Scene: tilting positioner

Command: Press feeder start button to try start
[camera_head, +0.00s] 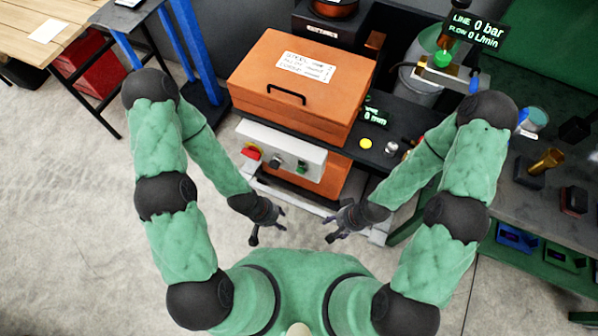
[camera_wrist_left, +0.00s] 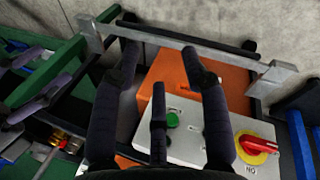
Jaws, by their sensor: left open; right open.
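A green button (camera_head: 302,167) sits at the right end of a white control panel (camera_head: 268,140) on the front of the orange machine. In the left wrist view the green button (camera_wrist_left: 173,120) shows between my left gripper's fingers, close to the middle one. My left gripper (camera_head: 268,230) is open and empty, in front of and below the panel, apart from the button as far as I can tell. It also shows in the left wrist view (camera_wrist_left: 167,72). My right gripper (camera_head: 332,226) is open and empty, to the right of the left one.
A red rotary switch (camera_head: 251,152) on yellow and a black knob (camera_head: 276,161) share the panel. A metal bar (camera_wrist_left: 180,42) crosses the left wrist view. An orange lidded box (camera_head: 300,85) stands above the panel. A display (camera_head: 474,30) reads 0 bar. Open floor lies left.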

